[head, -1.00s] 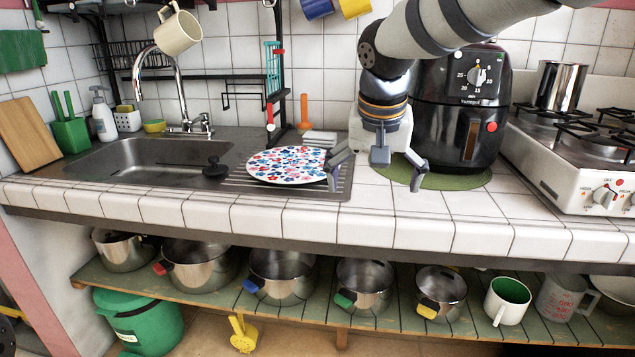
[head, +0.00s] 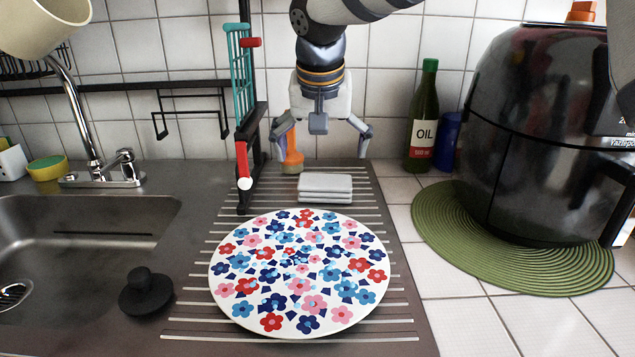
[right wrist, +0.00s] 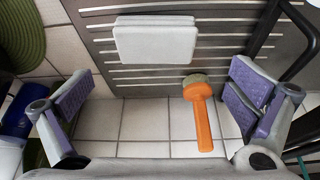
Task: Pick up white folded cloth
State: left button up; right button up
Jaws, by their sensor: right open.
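The white folded cloth (head: 325,188) lies flat on the ribbed drainboard behind the flowered plate. It also shows in the right wrist view (right wrist: 155,40), ahead of the fingers and between their lines. My right gripper (head: 322,150) is open and empty, above and behind the cloth, with its fingers pointing down. In the right wrist view its purple-padded fingers (right wrist: 158,105) stand wide apart. They do not touch the cloth. My left gripper is not seen.
An orange-handled brush (head: 291,155) stands just left of the cloth, also in the right wrist view (right wrist: 202,115). The flowered plate (head: 299,270) lies in front. A rack post (head: 246,130) is left; an oil bottle (head: 424,120) and a black air fryer (head: 550,140) are right.

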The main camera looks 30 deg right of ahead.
aim_at(325, 180)
jog(key=x, duration=0.8)
jog(key=shift+s+d, duration=0.15)
jog(key=shift+s, duration=0.2)
jog(key=c, duration=1)
